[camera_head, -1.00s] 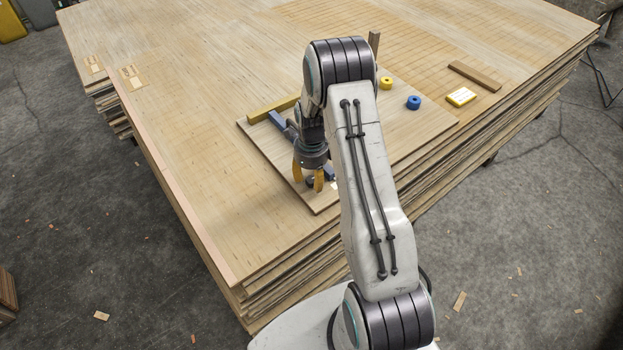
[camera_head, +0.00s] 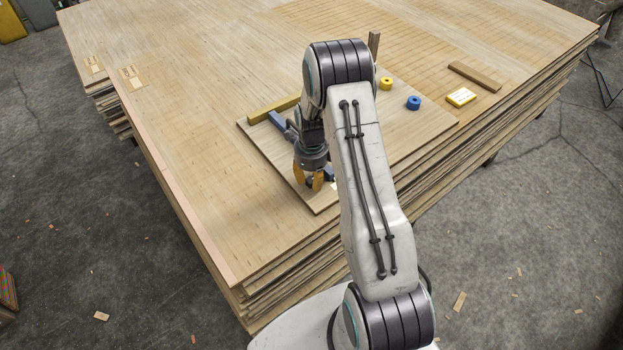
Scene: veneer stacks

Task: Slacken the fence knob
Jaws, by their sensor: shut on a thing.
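My gripper (camera_head: 309,184) points down over the near corner of a flat wooden board (camera_head: 410,130). Its orange fingers are shut on a small dark blue knob (camera_head: 311,183), which they mostly hide. A yellowish wooden strip (camera_head: 272,109) lies at the board's far left edge. My wrist and arm hide the middle of the bar and part of the board.
An upright wooden piece (camera_head: 374,44) stands behind my arm.

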